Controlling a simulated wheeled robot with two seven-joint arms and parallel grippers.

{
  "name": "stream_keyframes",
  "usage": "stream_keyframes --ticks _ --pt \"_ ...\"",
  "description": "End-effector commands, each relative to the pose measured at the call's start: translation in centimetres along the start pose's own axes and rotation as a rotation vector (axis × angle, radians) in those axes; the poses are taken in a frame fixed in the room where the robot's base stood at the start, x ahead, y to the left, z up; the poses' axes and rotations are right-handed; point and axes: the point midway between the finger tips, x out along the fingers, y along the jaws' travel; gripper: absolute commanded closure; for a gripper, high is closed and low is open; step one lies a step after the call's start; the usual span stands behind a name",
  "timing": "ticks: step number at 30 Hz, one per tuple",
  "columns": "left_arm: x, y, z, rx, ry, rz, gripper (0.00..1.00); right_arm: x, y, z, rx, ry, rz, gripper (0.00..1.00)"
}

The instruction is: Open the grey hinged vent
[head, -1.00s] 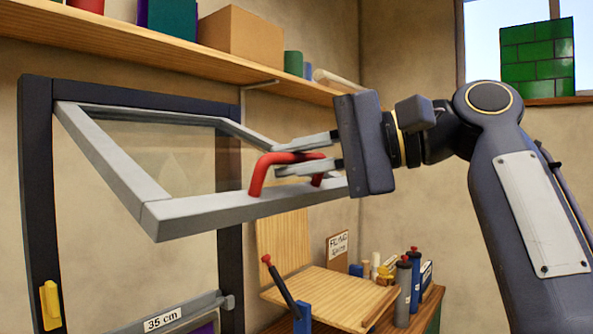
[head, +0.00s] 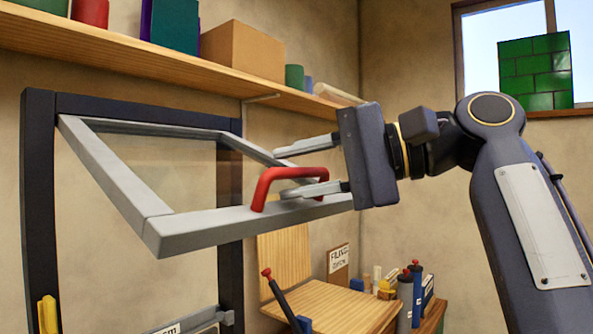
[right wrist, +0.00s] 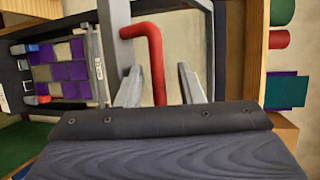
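The grey vent (head: 110,185) is a rectangular frame with a clear pane, set in a dark upright frame (head: 38,190). It stands swung well out, its lower bar towards me and its top edge at the dark frame. A red handle (head: 262,187) is on its lower bar; it also shows in the right wrist view (right wrist: 157,65). My right gripper (head: 278,172) is open, one finger above the handle's bar and one below. The right wrist view shows the handle between the spread fingers. My left gripper is not in view.
A wooden shelf (head: 130,50) with boxes and rolls runs above the vent. Below right is a bench (head: 335,305) with bottles (head: 405,300) and a dark rod with a red tip (head: 278,285). A grey rail (head: 200,320) crosses the dark frame lower down.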

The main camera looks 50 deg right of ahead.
Motion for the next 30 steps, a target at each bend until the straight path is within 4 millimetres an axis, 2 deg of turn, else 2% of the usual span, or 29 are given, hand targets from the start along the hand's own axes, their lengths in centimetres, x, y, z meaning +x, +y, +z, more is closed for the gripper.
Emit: stream_keyframes --ticks 9,12,18,30 --pt "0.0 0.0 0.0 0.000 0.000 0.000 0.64 -5.2 -0.1 0.0 -0.002 -0.002 -0.004 0.66" --pt "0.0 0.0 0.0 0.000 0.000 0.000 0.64 -6.2 -0.1 -0.1 -0.001 -0.003 -0.004 0.66" --pt "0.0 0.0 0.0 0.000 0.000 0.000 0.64 -7.2 0.0 0.0 -0.001 -0.002 0.000 0.66" --pt "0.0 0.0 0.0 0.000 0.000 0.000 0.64 -7.2 0.0 0.0 0.000 -0.001 0.000 0.66"
